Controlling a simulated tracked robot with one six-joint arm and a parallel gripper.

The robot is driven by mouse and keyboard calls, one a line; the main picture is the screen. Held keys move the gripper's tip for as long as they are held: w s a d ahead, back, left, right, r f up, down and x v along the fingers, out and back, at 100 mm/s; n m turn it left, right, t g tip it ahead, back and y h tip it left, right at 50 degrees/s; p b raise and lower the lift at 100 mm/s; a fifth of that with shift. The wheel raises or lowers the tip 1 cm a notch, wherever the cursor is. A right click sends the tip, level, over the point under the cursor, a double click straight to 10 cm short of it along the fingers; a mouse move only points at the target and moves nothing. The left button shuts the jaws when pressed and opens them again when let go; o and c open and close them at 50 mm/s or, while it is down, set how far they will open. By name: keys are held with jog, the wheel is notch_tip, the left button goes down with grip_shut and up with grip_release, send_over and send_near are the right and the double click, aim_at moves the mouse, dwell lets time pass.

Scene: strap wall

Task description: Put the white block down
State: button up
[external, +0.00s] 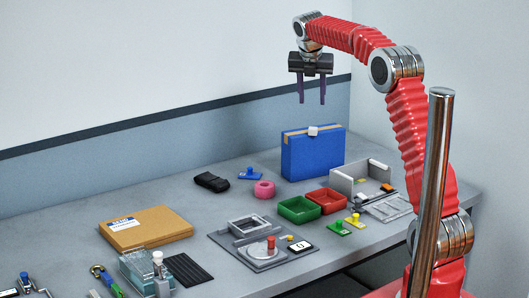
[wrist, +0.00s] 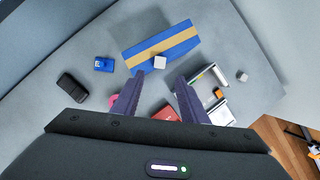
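The white block (external: 313,131) sits on top of the upright blue box (external: 312,158) at the back of the table. In the wrist view my gripper (wrist: 159,78) is open, with the white block just beyond the fingertips.
Green (external: 299,210) and red (external: 328,200) trays stand in front of the blue box, with a grey open box (external: 348,183) to the right.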

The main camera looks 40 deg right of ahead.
jog(key=shift+r, duration=0.2)
dwell(0.6)
jog(key=s+a+r+m+y, duration=0.1)
jog(key=s+a+m, duration=0.25)
jog(key=s, duration=0.35)
jog(key=s+a+r+m+t, duration=0.1)
jog(key=s+a+r+m, duration=0.15)
jog(key=s+m, duration=0.3)
jog(key=s+a+m+y, duration=0.1)
jog(key=s+a+m, duration=0.3)
jog(key=s, duration=0.3)
jog(key=s+a+f+m, duration=0.2)
jog(key=s+f+m, duration=0.1)
jog(key=s, duration=0.4)
jog(key=s+a+f+m+t, duration=0.1)
jog(key=s+a+f+m, duration=0.1)
jog(key=s+m, duration=0.4)
jog(key=s+a+f+m+y, duration=0.1)
jog(key=s+a+f+m, duration=0.1)
jog(key=s+f+m, duration=0.3)
jog(key=s, duration=0.3)
jog(key=shift+a, duration=0.4)
jog(key=shift+o, duration=0.5)
jog(key=shift+f, duration=0.1)
jog(key=shift+w, duration=0.1)
